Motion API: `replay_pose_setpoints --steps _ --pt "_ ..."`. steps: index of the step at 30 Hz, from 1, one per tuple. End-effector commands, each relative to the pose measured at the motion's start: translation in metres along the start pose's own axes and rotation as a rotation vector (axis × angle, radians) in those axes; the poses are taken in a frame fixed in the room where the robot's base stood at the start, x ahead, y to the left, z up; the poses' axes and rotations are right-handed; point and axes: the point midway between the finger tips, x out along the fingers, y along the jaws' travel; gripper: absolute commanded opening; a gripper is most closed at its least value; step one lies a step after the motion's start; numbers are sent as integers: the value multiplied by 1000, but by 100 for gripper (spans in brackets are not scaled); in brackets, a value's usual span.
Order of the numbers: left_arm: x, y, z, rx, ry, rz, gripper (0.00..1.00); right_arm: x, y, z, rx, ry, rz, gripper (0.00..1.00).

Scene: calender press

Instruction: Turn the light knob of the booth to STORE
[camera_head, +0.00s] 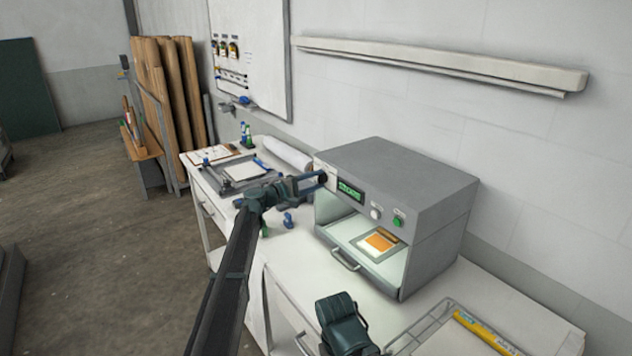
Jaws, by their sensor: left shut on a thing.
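The booth (432,213) is a grey box with an open lit front, standing on the white bench. Its front panel has a green-lit display (350,191), whose text is too small to read surely. A dark round knob (322,177) sits at the panel's left end. My left gripper (316,181) reaches it from the left and is shut on it, partly hiding it. The knob's markings and pointer cannot be read. A white knob (376,213) and a green button (398,222) sit further right. My right gripper's fingers do not show.
A card with an orange patch (380,241) lies inside the booth, above a front handle (345,260). A wire tray (425,333) stands at the right. A frame (238,184), a white roll (288,155) and small blue-green items lie left of the booth.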

Motion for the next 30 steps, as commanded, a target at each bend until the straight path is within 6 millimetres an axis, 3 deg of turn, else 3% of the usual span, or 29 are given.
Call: replay_pose_setpoints --steps 10,26,27,30 --pt "-1 -2 1 126 -1 -3 0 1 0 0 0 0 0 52" --pt "-1 -2 1 148 -1 -4 0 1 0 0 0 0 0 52" --pt "-1 -2 1 148 -1 -4 47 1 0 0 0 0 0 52" --pt "-1 -2 1 147 -1 -3 65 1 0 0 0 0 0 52"
